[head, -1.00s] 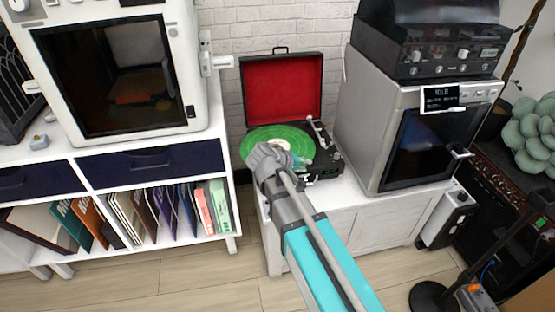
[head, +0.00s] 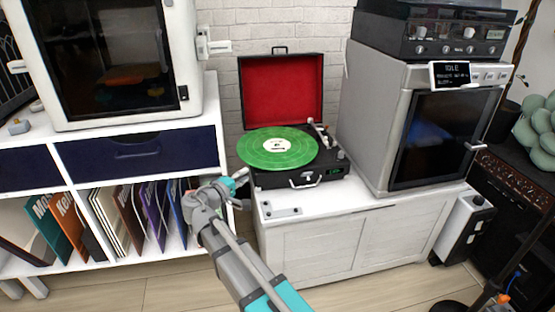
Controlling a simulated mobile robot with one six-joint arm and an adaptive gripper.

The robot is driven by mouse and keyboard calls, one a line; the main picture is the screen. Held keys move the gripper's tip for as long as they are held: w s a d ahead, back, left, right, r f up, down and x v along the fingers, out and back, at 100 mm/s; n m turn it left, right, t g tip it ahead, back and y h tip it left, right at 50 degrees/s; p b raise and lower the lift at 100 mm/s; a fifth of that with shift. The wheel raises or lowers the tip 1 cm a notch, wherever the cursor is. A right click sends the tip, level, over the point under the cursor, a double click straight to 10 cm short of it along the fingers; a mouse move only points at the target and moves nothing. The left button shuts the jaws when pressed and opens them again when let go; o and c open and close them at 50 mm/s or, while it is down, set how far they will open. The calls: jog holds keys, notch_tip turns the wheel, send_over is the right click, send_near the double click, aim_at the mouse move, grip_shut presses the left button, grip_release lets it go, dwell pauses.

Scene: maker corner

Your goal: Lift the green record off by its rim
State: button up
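The green record (head: 278,148), with a pale centre label, lies flat on the open suitcase record player (head: 304,179) in the head view. The player's lid is up and shows a red lining. The tonearm (head: 322,134) is at the record's right side. My gripper (head: 243,190) is to the left of and below the player, near the cabinet's left front corner, apart from the record. Its fingers are small and dark here, and I cannot tell whether they are open or shut. The whole record is in sight.
The player stands on a white cabinet (head: 345,225) with a small metal plate (head: 283,212) at its front left. A grey machine (head: 400,120) stands close on the right. A white shelf unit (head: 150,195) with record sleeves is on the left, beside my arm.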

jog(key=a, duration=0.1)
jog(key=a+t+b, duration=0.1)
jog(key=shift+s+a+f+n, duration=0.3)
jog(key=shift+s+f+n, duration=0.05)
jog(key=shift+f+n, duration=0.05)
send_near(261, 158)
jog(key=shift+x, duration=2.25)
jog(key=shift+d, duration=0.1)
jog(key=shift+x, duration=2.6)
jog(key=shift+f, duration=0.2)
jog(key=shift+c, duration=0.3)
